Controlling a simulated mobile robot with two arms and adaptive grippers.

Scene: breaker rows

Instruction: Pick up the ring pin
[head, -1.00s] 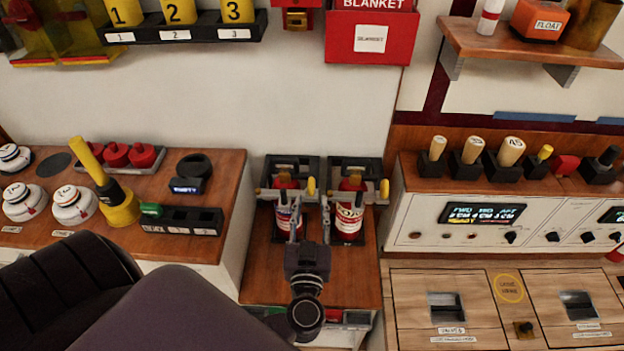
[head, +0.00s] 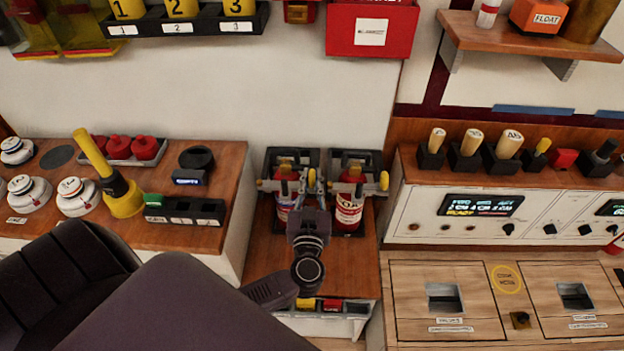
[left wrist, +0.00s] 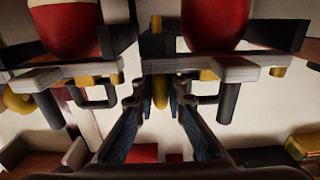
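Two red fire extinguishers stand side by side in dark brackets, the left one (head: 286,186) and the right one (head: 350,208). A yellow-ended pin (head: 312,183) shows at the right side of the left extinguisher, and another (head: 384,180) beside the right one. My left gripper (head: 316,190) is at the gap between the extinguishers, level with their tops. In the left wrist view its fingers (left wrist: 160,100) are apart, with a yellow pin (left wrist: 160,92) showing between the tips. Contact cannot be told. My right gripper is not in view.
A counter with detectors and a yellow-handled tool (head: 120,193) is at left. A control panel (head: 480,208) with several knobs and plugs is at right. A low tray (head: 330,307) lies in front, and a red blanket box (head: 370,30) hangs above.

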